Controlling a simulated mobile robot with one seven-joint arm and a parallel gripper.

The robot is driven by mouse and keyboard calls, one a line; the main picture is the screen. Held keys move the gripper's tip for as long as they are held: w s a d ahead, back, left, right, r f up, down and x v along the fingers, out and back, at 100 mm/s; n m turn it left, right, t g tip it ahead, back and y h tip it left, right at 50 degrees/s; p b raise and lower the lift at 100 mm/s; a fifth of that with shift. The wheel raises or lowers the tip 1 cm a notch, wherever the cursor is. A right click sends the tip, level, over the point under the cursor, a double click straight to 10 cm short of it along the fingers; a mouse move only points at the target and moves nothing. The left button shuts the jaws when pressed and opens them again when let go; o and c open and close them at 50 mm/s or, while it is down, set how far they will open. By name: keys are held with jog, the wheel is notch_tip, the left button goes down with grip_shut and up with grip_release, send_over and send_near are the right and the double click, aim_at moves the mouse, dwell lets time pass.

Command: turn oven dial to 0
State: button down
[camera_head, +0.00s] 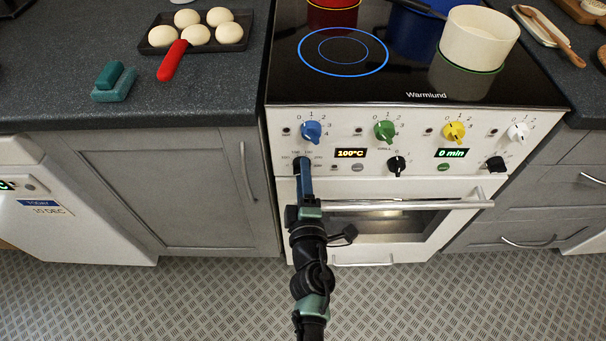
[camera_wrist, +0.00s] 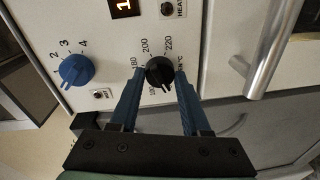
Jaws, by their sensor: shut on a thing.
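The black oven dial (camera_head: 300,162) is at the lower left of the oven's white control panel, in the head view mostly hidden by my gripper (camera_head: 305,180). In the wrist view the dial (camera_wrist: 160,71) sits between the two blue fingers of my gripper (camera_wrist: 159,76). They are shut on its sides. Marks 180, 200 and 220 and "°C" are printed around it. A pale pointer line on the dial points down and slightly right in the wrist view. The temperature display (camera_head: 350,153) reads 100°C.
A blue knob (camera_head: 311,131) is just above the dial, with green (camera_head: 384,130), yellow (camera_head: 454,131) and white (camera_head: 518,131) knobs to its right. The oven handle (camera_head: 400,204) runs below. A white pot (camera_head: 479,38) stands on the hob.

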jog(key=shift+c, duration=1.8)
grip_release()
jog(key=shift+s, duration=0.1)
jog(key=s, duration=1.2)
jog(key=shift+s+d+r, duration=0.4)
